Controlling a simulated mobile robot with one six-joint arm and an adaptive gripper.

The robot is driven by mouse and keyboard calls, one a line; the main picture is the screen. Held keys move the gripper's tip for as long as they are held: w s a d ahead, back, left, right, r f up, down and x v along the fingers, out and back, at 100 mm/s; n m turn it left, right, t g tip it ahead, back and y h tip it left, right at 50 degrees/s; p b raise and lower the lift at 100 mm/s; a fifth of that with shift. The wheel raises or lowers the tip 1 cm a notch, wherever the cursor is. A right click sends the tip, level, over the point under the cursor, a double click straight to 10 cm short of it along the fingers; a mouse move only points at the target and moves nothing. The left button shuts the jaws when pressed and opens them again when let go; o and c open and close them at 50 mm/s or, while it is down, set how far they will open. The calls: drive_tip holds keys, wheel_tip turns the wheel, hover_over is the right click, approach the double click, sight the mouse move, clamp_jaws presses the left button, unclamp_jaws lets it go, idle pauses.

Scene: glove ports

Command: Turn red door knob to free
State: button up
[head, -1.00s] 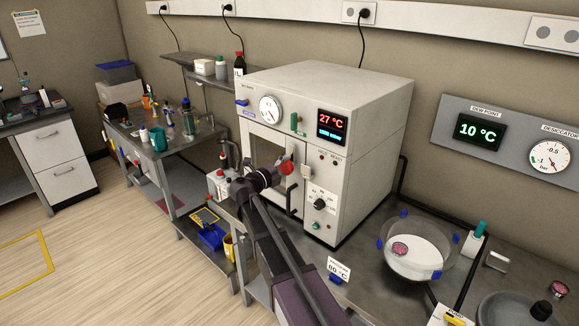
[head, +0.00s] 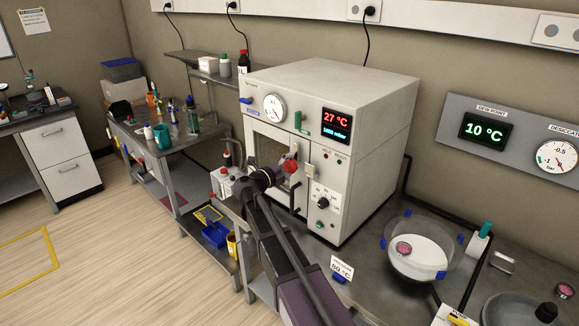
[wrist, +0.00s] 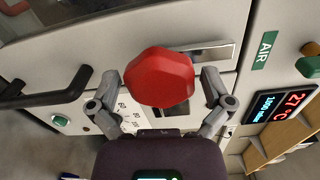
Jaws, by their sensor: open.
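The red door knob (wrist: 160,77) sits on the front of the white oven (head: 355,95), at the edge of its door. In the wrist view it is large and central, between the two open fingers of my gripper (wrist: 160,95). Gaps show between the knob and both fingers. In the head view the knob (head: 290,166) shows just beyond the end of my arm, and the gripper there is mostly hidden behind my dark wrist. The knob's free mark cannot be made out.
A black door handle (wrist: 52,92) stands out at the left in the wrist view. A green AIR knob (wrist: 309,66) and the lit display (wrist: 280,102) are at the right. In the head view a glass desiccator (head: 419,250) stands on the bench right of the oven.

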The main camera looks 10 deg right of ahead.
drive_tip(key=shift+a, duration=0.1)
drive_tip(key=v, duration=1.2)
drive_tip(key=shift+f, duration=0.1)
drive_tip(key=s+d+f+m+g+y, duration=0.55)
drive_tip(key=s+d+f+m, duration=0.45)
drive_tip(key=m, duration=0.8)
drive_tip(key=s+f+m+g+y, duration=0.2)
drive_tip(key=s+f+m+y, duration=0.2)
drive_tip(key=m, duration=0.7)
drive_tip(key=s+f+m+g+y, duration=0.3)
drive_tip(key=s+m, duration=0.5)
drive_tip(key=m, duration=0.4)
drive_tip(key=shift+f+y, duration=0.65)
drive_tip(key=shift+y, duration=0.3)
